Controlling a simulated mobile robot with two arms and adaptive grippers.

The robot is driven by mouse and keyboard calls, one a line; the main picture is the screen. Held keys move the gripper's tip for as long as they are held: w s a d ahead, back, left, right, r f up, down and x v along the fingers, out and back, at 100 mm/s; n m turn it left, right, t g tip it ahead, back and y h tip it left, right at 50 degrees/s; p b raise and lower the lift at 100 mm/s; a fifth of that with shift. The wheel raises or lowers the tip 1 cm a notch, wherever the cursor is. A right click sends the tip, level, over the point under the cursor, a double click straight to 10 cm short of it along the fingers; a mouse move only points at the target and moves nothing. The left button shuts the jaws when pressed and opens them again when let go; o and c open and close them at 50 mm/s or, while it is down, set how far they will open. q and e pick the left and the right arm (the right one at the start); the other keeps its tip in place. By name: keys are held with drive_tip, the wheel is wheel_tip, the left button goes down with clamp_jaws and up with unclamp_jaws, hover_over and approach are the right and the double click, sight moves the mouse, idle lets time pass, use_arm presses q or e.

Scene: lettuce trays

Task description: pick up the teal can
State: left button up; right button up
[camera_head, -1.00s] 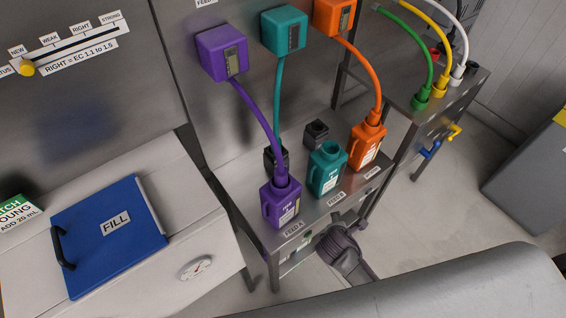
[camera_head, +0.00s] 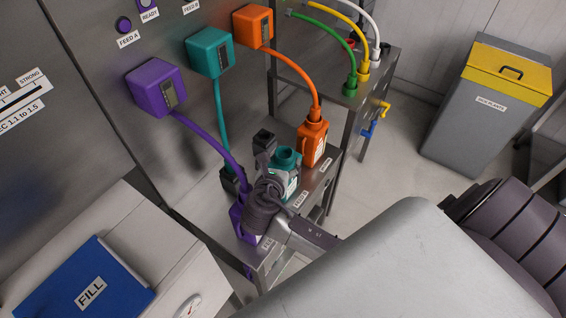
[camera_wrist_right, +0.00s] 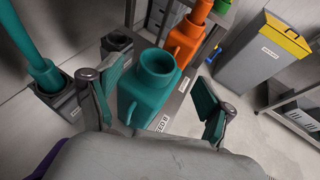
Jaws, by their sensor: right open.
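The teal can (camera_head: 287,158) stands upright on the metal bench, with an open neck and a white label. In the head view my right gripper (camera_head: 277,170) is in front of it and hides part of it. In the right wrist view the teal can (camera_wrist_right: 148,85) stands between the two spread fingers of my right gripper (camera_wrist_right: 158,108). The right gripper is open; I see no clear contact with the can. My left gripper is not in view.
The purple can (camera_head: 240,222) is close beside my right gripper, partly hidden, with its hose. The orange can (camera_head: 313,143) stands just behind the teal one. A black holder (camera_head: 264,140) and the teal hose (camera_head: 219,115) are nearby. A grey bin (camera_head: 470,115) stands far right.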

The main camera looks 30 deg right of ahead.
sight(285, 150)
drive_tip(key=x, duration=0.6)
drive_tip(key=shift+w+f, duration=0.15)
drive_tip(key=shift+f, duration=0.25)
drive_tip(key=shift+c, duration=0.2)
clamp_jaws()
